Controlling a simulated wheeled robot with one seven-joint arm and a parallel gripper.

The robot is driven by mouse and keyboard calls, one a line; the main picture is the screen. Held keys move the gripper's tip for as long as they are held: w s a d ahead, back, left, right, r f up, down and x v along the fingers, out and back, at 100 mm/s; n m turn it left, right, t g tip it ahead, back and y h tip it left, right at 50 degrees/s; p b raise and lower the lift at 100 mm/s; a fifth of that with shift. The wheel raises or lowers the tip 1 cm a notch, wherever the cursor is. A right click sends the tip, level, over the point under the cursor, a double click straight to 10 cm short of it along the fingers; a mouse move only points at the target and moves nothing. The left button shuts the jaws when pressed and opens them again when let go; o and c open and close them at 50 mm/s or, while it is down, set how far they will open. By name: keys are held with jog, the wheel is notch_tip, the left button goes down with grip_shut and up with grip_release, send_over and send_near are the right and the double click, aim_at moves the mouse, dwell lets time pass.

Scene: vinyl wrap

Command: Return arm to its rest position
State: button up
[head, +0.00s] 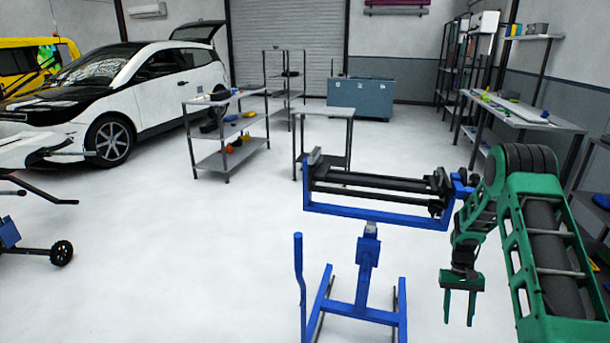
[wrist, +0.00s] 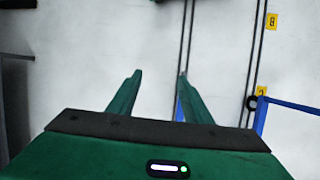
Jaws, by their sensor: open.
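My gripper (head: 459,307) hangs from my green arm at the lower right of the head view, fingers pointing down. It is open and empty. In the wrist view my gripper (wrist: 160,80) shows its two green fingers spread apart with white floor between and beyond them. My arm is bent, with the forearm hanging to the right of the blue roller stand (head: 375,210). The fingers are apart from the stand in the head view.
The blue stand also shows at the right of the wrist view (wrist: 290,103). A workbench (head: 525,113) stands along the right wall. A shelf cart (head: 228,160), a small table (head: 325,112) and a white car (head: 150,80) are farther back.

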jog(key=s+r+t, duration=0.1)
jog(key=s+r, duration=0.3)
jog(key=r, duration=0.5)
jog(key=s+r+m, duration=0.1)
jog(key=s+r, duration=0.3)
jog(key=r, duration=0.5)
jog(key=s+r+t, duration=0.1)
jog(key=s+r, duration=0.3)
jog(key=r, duration=0.5)
jog(key=s+a+r, duration=0.2)
jog(key=s+r, duration=0.1)
jog(key=s, duration=0.5)
jog(key=s+a+r+m+t, duration=0.1)
jog(key=s+a+r, duration=0.2)
jog(key=s, duration=0.5)
jog(key=s+a+r+t, duration=0.1)
jog(key=s+a+r, duration=0.1)
jog(key=s, duration=0.6)
jog(key=shift+s+a+r+m, duration=0.15)
jog(key=shift+a+r+m, duration=0.2)
jog(key=shift+a, duration=0.35)
jog(key=shift+w+f, duration=0.2)
jog(key=shift+w, duration=0.5)
